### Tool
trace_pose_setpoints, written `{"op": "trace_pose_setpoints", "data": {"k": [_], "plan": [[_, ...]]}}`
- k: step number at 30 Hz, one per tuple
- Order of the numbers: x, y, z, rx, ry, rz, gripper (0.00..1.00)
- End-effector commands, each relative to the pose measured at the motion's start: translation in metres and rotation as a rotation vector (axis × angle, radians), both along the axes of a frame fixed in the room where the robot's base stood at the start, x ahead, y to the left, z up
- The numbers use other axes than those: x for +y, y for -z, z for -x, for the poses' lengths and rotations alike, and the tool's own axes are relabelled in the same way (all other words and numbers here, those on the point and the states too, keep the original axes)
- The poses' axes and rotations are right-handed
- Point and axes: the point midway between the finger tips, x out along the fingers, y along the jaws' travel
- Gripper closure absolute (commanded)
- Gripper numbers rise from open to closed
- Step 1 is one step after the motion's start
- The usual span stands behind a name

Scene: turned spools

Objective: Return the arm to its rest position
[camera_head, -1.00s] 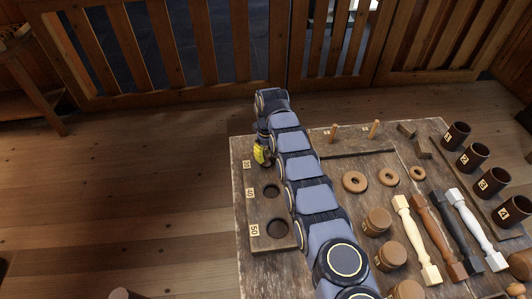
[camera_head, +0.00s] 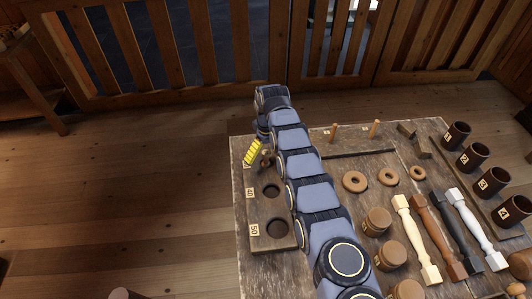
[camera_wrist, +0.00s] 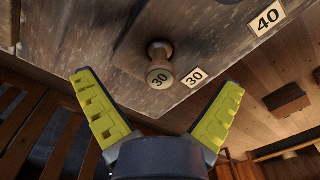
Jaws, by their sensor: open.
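My gripper (camera_wrist: 158,115) is open, its yellow fingers spread wide in the wrist view. In the head view the gripper (camera_head: 254,155) is over the far left corner of the table, at the far end of a board with round holes (camera_head: 253,217). A small wooden spool marked 30 (camera_wrist: 159,64) stands between and beyond the fingertips in the wrist view, at the board's place labelled 30. It is not gripped. In the head view my gripper and arm largely cover that spool.
The board's holes labelled 40 and 50 are empty. Wooden rings (camera_head: 355,182), turned spindles (camera_head: 411,240), wooden jars (camera_head: 377,222) and dark cups (camera_head: 472,157) stand right of my arm. Two upright pegs (camera_head: 374,129) are at the back.

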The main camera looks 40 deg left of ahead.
Motion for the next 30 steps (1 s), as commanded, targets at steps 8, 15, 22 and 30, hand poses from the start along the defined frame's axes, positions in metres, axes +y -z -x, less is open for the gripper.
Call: {"op": "trace_pose_setpoints", "data": {"k": [8,15,22,30], "plan": [[0.0,-0.022,0.0,0.0,-0.001,0.0,0.04],[0.0,-0.042,0.0,-0.001,-0.001,0.0,0.04],[0.0,-0.061,-0.001,-0.001,0.0,-0.002,0.04],[0.001,-0.082,-0.001,-0.003,0.0,-0.002,0.04]]}}
